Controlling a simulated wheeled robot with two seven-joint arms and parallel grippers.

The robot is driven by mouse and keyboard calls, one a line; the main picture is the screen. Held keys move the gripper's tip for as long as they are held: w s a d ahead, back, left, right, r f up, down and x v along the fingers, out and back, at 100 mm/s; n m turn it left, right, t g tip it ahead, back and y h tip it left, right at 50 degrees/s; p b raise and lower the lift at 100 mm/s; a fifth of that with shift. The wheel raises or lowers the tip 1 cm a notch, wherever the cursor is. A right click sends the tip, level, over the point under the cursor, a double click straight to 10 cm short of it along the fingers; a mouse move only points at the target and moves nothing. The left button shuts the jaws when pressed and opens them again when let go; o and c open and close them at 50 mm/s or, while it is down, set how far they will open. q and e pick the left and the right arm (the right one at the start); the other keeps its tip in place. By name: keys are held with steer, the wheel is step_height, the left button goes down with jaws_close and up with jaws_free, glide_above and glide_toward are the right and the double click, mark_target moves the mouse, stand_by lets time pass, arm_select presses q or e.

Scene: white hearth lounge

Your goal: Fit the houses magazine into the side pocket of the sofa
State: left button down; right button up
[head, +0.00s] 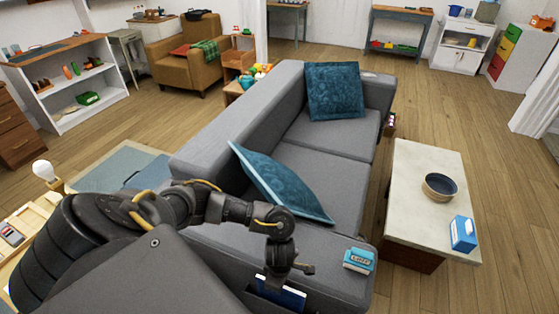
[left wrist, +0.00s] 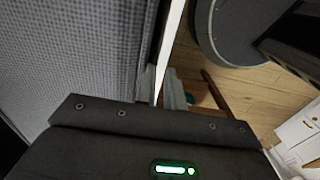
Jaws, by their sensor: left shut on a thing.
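The grey sofa (head: 318,178) runs across the middle of the head view, its near armrest below my left arm. My left gripper (head: 277,282) points down at the outer side of that armrest. It is shut on the houses magazine (head: 291,296), of which a blue and white strip shows. Dark side pocket material (head: 258,299) is around the magazine's lower part; how deep the magazine sits is hidden. In the left wrist view the fingers (left wrist: 164,88) pinch the magazine's thin pale edge (left wrist: 172,40), close beside grey sofa fabric (left wrist: 75,45). My right gripper is out of view.
Two teal cushions (head: 276,186) rest on the sofa. A pale coffee table (head: 420,205) with a dark bowl (head: 440,186) and a blue carton (head: 462,234) stands to the right. Open floor lies beyond it.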

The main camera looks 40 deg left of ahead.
arm_select(q)
steer(key=shift+f, duration=0.3)
steer(key=c, duration=1.4)
jaws_free()
steer(key=shift+r, duration=0.15)
steer(key=shift+w+a, duration=0.1)
steer(key=shift+w, duration=0.05)
step_height(320, 180, up, 11)
steer(key=p, duration=0.3)
steer(key=shift+s+p, duration=0.3)
steer(key=shift+p, duration=0.05)
steer(key=shift+d+f, duration=0.2)
